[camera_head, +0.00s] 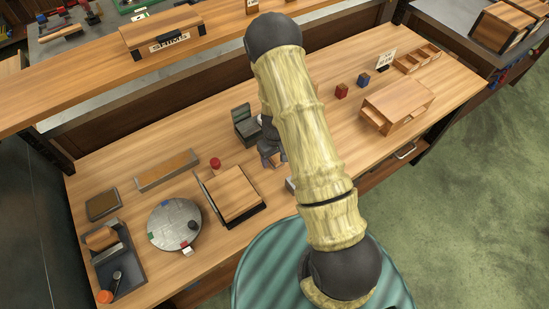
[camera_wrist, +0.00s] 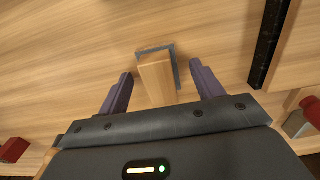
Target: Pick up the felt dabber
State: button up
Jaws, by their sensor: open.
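In the wrist view, a light wooden block with a grey layer at its far end (camera_wrist: 157,80) stands on the wooden bench; it looks like the felt dabber. My gripper (camera_wrist: 163,88) is open, with one dark purple finger on each side of the block and visible gaps between. I cannot tell how far above the bench the fingertips are. In the head view, my gripper (camera_head: 270,150) shows partly behind my arm, low over the middle of the bench. I cannot make out the dabber in that view; my arm hides much of that area.
A dark grey holder (camera_head: 246,125) stands close to my gripper. A wooden board on a dark stand (camera_head: 233,194), a red-topped item (camera_head: 215,163) and a round grey disc (camera_head: 174,225) lie to the left. A wooden box (camera_head: 398,103) and small red (camera_head: 341,91) and blue (camera_head: 363,80) blocks stand right.

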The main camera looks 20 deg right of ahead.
aim_at(275, 156)
dwell(0.4)
jog(key=c, duration=1.2)
jog(key=shift+r, duration=0.2)
notch_tip(275, 156, up, 10)
jog(key=shift+f+b, duration=0.1)
jog(key=shift+b, duration=0.35)
jog(key=o, duration=0.3)
jog(key=shift+c, duration=0.4)
